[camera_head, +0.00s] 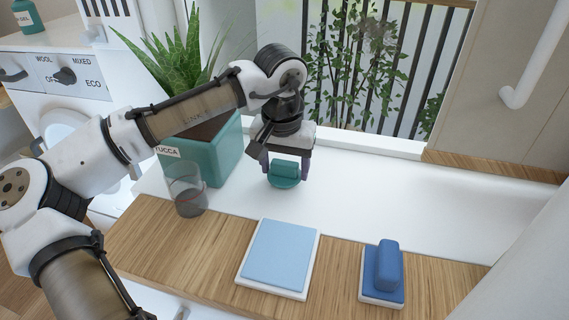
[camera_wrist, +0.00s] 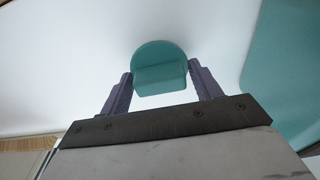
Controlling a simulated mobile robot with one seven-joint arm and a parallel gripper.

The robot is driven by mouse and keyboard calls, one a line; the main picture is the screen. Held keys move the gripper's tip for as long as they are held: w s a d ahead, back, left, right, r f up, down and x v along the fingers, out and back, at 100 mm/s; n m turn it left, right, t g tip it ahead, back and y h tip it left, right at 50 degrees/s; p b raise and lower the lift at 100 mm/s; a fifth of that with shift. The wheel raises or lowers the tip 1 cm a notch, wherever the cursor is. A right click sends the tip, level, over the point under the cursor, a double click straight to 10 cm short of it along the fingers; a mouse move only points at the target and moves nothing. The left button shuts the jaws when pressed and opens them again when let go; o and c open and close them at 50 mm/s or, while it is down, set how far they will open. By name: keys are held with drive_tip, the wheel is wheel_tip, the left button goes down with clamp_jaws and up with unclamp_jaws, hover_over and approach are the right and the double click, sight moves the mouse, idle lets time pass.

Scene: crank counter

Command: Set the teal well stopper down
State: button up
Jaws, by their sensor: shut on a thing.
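The teal well stopper (camera_head: 284,176) has a round base and a raised block-shaped grip. My gripper (camera_head: 285,170) points down over the white counter surface and is shut on the stopper's grip. In the wrist view the stopper (camera_wrist: 160,68) sits between the two purple-grey fingers of my gripper (camera_wrist: 160,90), with its round base beyond them. The stopper's base is at or just above the white surface; I cannot tell whether it touches. No well opening shows beneath it.
A teal planter (camera_head: 222,150) with a yucca stands left of my gripper. A clear glass (camera_head: 187,190) stands in front of it. A light blue pad on a white tray (camera_head: 278,257) and a blue block-handled piece (camera_head: 386,270) lie on the wooden strip. The white surface to the right is clear.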

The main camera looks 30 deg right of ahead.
sight(282, 179)
drive_tip(key=shift+f, duration=0.1)
drive_tip(key=o, duration=1.1)
drive_tip(key=shift+f, duration=0.1)
drive_tip(key=r, duration=0.8)
drive_tip(key=s+a+r, duration=0.1)
drive_tip(key=r, duration=0.3)
drive_tip(key=shift+a+r+p, duration=0.1)
drive_tip(key=shift+r+p, duration=0.05)
drive_tip(key=shift+p, duration=0.2)
